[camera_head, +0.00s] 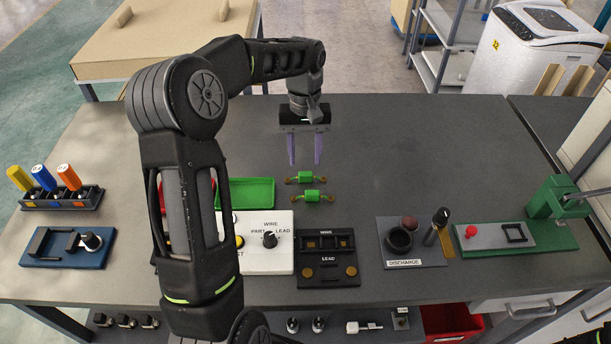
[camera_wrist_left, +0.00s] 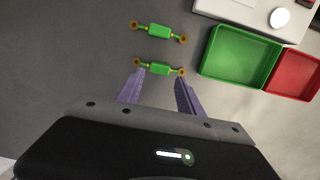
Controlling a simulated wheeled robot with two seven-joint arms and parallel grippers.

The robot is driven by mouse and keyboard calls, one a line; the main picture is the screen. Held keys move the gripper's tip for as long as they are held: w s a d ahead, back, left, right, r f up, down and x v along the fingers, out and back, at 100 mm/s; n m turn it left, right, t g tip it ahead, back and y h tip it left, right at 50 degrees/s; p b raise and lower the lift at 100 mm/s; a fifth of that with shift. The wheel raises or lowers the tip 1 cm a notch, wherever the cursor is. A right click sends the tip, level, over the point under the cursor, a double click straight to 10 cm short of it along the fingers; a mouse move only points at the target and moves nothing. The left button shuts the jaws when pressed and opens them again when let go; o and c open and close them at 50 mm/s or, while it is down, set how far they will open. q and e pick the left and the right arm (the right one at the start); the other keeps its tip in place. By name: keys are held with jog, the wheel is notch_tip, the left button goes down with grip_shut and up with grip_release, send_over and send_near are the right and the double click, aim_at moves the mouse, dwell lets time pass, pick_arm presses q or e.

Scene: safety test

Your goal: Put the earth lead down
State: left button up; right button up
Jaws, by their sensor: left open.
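Two green leads with brown rings at their ends lie on the grey bench, one behind the other. The farther lead (camera_head: 305,179) is just in front of my left gripper (camera_head: 304,161); the nearer lead (camera_head: 313,196) lies closer to the head camera. My left gripper is open, fingers pointing down, with nothing held. In the left wrist view, its fingertips (camera_wrist_left: 159,77) are on either side of the farther lead's body (camera_wrist_left: 154,67); I cannot tell whether they touch it. The other lead shows beyond it (camera_wrist_left: 158,31).
A green tray (camera_head: 246,207) and a red tray (camera_wrist_left: 300,75) lie beside the leads. A white panel with a knob (camera_head: 265,262), a black WIRE/LEAD block (camera_head: 327,271) and a DISCHARGE plate (camera_head: 432,258) stand along the front. The bench right of the gripper is clear.

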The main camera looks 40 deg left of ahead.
aim_at(306, 172)
pick_arm(q)
jog(key=shift+f, duration=0.1)
jog(key=f, duration=0.3)
jog(key=f+p, duration=0.1)
jog(key=f, duration=0.1)
jog(key=shift+s+d, duration=0.3)
jog(key=shift+s, duration=0.05)
jog(key=shift+c, duration=0.5)
grip_shut()
